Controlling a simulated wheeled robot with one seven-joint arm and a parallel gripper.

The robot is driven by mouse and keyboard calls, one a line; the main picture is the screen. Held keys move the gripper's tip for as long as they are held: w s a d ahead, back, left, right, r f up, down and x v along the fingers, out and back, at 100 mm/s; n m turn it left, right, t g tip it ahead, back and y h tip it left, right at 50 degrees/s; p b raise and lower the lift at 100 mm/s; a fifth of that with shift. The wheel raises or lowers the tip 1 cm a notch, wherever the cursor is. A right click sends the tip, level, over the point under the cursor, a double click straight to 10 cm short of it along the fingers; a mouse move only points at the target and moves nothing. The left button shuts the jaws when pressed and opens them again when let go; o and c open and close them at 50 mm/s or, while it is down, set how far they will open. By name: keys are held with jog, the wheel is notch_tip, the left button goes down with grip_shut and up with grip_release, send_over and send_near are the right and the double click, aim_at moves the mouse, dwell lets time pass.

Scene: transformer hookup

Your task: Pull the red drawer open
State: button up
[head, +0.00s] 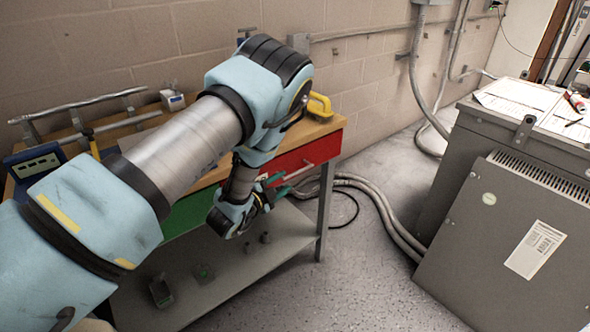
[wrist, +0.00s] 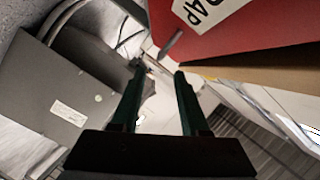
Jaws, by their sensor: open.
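The red drawer (head: 318,150) is at the right end of the workbench, under the wooden top, and looks closed. A light handle (head: 306,164) shows on its front. In the wrist view the red drawer front (wrist: 235,28) fills the upper right, with a white label ending in "AP". A grey handle part (wrist: 171,44) stands out from it near the fingertips. My gripper (head: 281,183) is open, with its dark green fingers in front of the drawer's lower part. The wrist view shows the gap between the fingers (wrist: 158,75); I cannot tell whether the handle lies between them. My arm hides part of the drawer.
A green drawer (head: 188,214) is to the left of the red one. A lower shelf (head: 225,270) holds small items. A yellow-handled tool (head: 320,106) lies on the bench top. A large grey transformer cabinet (head: 500,240) stands right, with cables on the floor between.

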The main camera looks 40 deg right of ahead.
aim_at(296, 174)
jog(key=p+x, duration=0.2)
jog(key=x, duration=0.7)
jog(key=shift+w+d, duration=0.1)
jog(key=shift+d, duration=0.15)
grip_shut()
jog(key=shift+f, duration=0.1)
dwell(0.9)
